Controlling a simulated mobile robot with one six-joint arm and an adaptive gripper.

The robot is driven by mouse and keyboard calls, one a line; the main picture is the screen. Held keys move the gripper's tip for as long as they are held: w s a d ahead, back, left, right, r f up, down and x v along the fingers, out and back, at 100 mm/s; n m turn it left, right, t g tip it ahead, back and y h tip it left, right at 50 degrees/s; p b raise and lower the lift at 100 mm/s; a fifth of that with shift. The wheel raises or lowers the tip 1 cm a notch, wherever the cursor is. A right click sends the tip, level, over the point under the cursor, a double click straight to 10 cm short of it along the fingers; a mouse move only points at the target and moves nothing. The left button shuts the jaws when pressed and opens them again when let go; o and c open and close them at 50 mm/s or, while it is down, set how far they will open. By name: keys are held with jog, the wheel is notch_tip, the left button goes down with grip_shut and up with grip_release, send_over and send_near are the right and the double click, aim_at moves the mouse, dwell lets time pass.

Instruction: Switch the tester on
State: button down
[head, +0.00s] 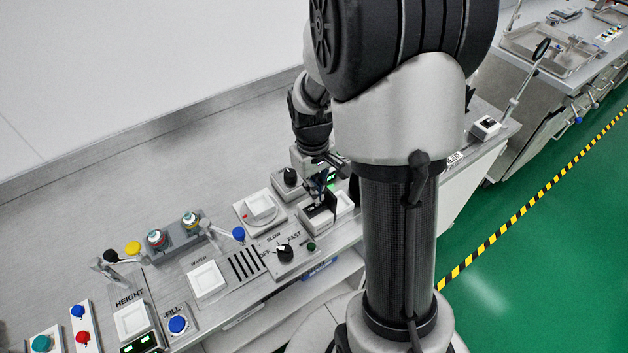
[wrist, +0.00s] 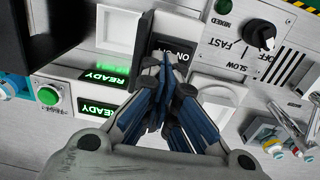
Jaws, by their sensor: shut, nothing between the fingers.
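A black rocker switch (wrist: 178,48) with ON lettering shows in the wrist view, beside a white square pad (wrist: 114,28). In the head view the black switch (head: 318,218) stands partly behind my gripper (head: 322,194). My gripper also shows in the wrist view (wrist: 162,64), shut and empty, with its fingertips at the switch's lower edge in the picture. I cannot tell whether they touch it. Two green READY displays (wrist: 103,74) are lit left of the fingers. No label naming the tester is readable, and my fingers hide part of the switch.
A speed knob (wrist: 262,36) with OFF, SLOW and FAST marks is to the right in the wrist view. A green button (wrist: 48,96) is at the left.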

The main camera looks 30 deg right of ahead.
jog(key=shift+f, duration=0.55)
jog(key=shift+d+f, duration=0.15)
jog(key=shift+f, duration=0.25)
jog(key=shift+a, duration=0.2)
jog(key=shift+a+r, duration=0.2)
jog(key=shift+a, duration=0.45)
jog(key=shift+r, duration=0.15)
notch_tip(320, 180, up, 14)
jog(key=p, duration=0.7)
